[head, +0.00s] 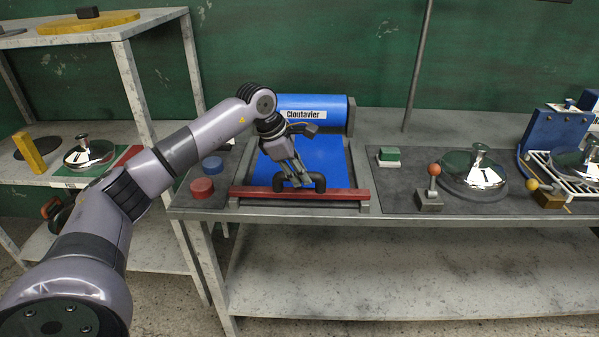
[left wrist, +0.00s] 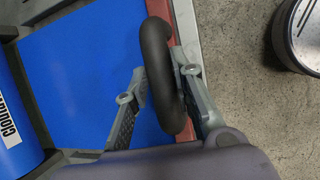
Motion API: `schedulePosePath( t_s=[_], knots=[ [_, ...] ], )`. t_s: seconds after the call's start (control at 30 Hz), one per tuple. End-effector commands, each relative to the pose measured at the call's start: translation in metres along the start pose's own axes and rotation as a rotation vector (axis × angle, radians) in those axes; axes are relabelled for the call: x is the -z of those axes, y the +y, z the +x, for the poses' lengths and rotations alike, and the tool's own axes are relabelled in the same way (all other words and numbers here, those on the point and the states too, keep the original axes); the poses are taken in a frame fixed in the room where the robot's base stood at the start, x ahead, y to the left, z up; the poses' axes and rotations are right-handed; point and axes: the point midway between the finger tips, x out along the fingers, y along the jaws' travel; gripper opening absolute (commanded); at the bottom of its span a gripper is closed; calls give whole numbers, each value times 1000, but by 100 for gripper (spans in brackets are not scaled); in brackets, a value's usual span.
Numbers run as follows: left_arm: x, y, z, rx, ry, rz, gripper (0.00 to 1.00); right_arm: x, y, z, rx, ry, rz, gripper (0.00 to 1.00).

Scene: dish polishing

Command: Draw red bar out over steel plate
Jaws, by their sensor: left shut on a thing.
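The red bar (head: 343,194) lies across the front of a grey frame, near the table's front edge. Its black arched handle (head: 320,183) stands up at mid-length. My left gripper (head: 293,182) is at this handle, with its fingers on either side; the handle also shows in the left wrist view (left wrist: 156,60). A blue sheet (head: 325,155) stretches flat from the blue roll (head: 325,103) labelled "Cloutavier" at the back to the red bar. Any steel plate under the sheet is hidden. My right gripper is not in view.
Red (head: 202,188) and blue (head: 213,165) round buttons sit left of the frame. A green-topped block (head: 389,156), a red-knobbed lever (head: 433,185) and a shiny round dish (head: 475,177) stand to the right. A shelf (head: 65,180) with another dish is at left.

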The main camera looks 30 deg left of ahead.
Motion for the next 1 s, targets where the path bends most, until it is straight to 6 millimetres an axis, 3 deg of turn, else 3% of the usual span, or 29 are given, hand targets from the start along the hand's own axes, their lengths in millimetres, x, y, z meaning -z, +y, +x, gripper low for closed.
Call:
schedulePosePath(
  t_s=[0.1,0.13,0.43,0.77,1.0],
  knots=[
    [0,1,-1,-3,-3,-2,0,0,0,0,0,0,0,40],
    [0,1,-1,-3,-3,-2,23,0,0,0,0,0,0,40],
    [0,1,0,-2,-2,-1,43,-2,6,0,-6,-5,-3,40],
    [0,1,-3,-1,-2,-1,43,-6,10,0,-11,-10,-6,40],
    [0,2,-39,-5,-2,-1,43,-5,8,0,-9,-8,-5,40]
  ],
)
